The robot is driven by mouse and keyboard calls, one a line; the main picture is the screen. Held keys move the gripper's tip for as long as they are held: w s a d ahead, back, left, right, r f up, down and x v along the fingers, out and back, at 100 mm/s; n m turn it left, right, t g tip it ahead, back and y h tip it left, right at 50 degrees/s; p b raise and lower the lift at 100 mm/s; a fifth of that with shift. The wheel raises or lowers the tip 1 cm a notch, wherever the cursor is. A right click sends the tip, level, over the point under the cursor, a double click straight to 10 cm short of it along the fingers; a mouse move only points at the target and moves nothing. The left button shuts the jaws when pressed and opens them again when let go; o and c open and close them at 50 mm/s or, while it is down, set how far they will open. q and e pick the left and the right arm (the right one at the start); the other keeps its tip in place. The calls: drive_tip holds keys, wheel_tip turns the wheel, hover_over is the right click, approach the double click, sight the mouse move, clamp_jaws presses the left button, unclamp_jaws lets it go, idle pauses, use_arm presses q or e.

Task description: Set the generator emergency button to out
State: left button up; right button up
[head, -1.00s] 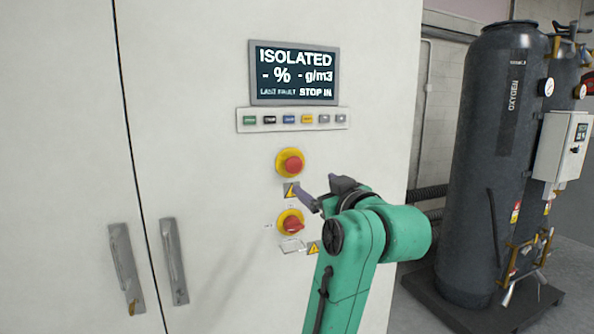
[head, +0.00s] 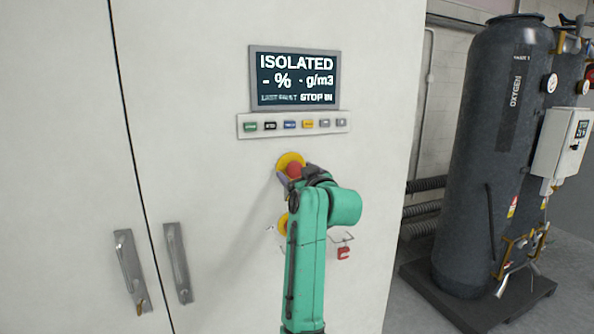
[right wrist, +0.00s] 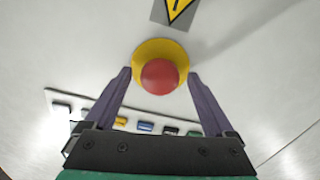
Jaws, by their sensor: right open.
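The emergency button, a red mushroom head (head: 295,170) on a yellow round plate (head: 288,159), is on the white cabinet door below the row of small buttons. In the right wrist view the red head (right wrist: 159,77) sits between and just beyond the fingertips. My right gripper (head: 297,174) is open at the button, one finger on each side; whether the fingers touch it I cannot tell. The display (head: 293,77) reads ISOLATED and STOP IN. My left gripper is not in view.
A second yellow-plated control (head: 283,224) below is mostly hidden by my right arm. A red padlock (head: 343,253) hangs to its right. Two door handles (head: 130,270) are at lower left. A dark oxygen tank (head: 480,200) stands at right, beyond the cabinet.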

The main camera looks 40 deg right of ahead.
clamp_jaws()
drive_tip(key=shift+s+a+f+b, duration=0.15)
drive_tip(key=shift+s+b, duration=0.15)
drive_tip(key=shift+s, duration=0.2)
unclamp_jaws()
drive_tip(key=shift+s, duration=0.1)
drive_tip(key=shift+a, duration=0.1)
drive_tip(key=b+v, duration=0.4)
drive_tip(key=v, duration=1)
drive_tip(key=shift+s+b, duration=0.3)
drive_tip(key=shift+b, duration=0.1)
